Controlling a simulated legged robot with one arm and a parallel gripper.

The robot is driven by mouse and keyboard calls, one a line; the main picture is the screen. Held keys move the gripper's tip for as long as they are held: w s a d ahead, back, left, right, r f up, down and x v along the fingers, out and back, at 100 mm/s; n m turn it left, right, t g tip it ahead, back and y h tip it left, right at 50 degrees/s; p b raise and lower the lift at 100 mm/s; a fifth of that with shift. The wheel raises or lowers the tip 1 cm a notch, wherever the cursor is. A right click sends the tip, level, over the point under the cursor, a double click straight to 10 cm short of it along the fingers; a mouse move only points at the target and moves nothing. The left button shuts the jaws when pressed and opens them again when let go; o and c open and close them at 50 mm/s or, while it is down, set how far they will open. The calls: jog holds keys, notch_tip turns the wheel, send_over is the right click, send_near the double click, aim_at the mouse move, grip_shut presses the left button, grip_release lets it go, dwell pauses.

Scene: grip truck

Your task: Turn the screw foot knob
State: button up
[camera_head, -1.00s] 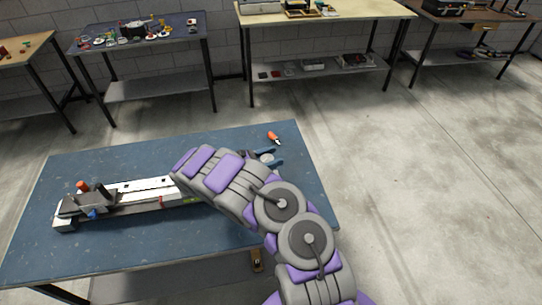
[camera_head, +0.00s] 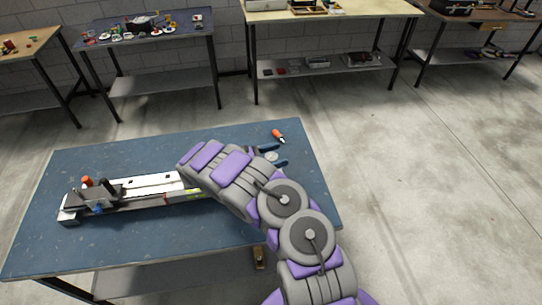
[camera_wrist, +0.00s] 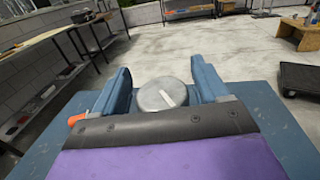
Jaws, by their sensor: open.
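The screw foot knob (camera_wrist: 162,94) is a round grey disc with a pale bar across its top. In the wrist view it lies between the two blue fingers of my open gripper (camera_wrist: 164,78), with a gap visible on each side. In the head view the knob (camera_head: 271,156) shows small between my fingertips (camera_head: 274,155), at the right end of the blue table. The lower part of the knob is hidden behind my gripper body.
A long grey and white device (camera_head: 140,188) lies on the blue table (camera_head: 190,240), partly behind my arm. An orange-handled tool (camera_head: 278,135) lies beyond my gripper. Workbenches (camera_head: 150,75) stand along the back wall. Concrete floor (camera_head: 430,180) to the right is clear.

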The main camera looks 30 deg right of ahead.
jog(key=a, duration=0.4)
jog(key=w+a+p, duration=0.1)
jog(key=a, duration=0.7)
jog(key=shift+w+f+p, duration=0.1)
jog(key=shift+w+p, duration=0.25)
jog(key=shift+w+a, duration=0.2)
jog(key=shift+a, duration=1.1)
jog(key=shift+w+a, duration=0.2)
jog(key=shift+a, duration=1.1)
jog(key=s+d+r+m+g+y, duration=0.1)
jog(key=s+d+r+m+y, duration=0.3)
jog(key=s+r, duration=0.45)
jog(key=s+d+r+m+g+y, duration=0.2)
jog(key=s+d+r+m+y, duration=0.2)
jog(key=s+r, duration=0.5)
jog(key=s+a+r+m+t+y, duration=0.1)
jog(key=s+a+m+y, duration=0.1)
jog(key=s, duration=0.6)
jog(key=s+a+r+m+t+y, duration=0.1)
jog(key=s+a+r+m+y, duration=0.1)
jog(key=s, duration=0.6)
jog(key=s+a+r+m+t+y, duration=0.1)
jog(key=s+a+m+y, duration=0.3)
jog(key=s, duration=0.4)
jog(key=shift+s+a+r+t+y, duration=0.15)
jog(key=shift+s+a+t+y, duration=0.25)
jog(key=shift+y, duration=0.5)
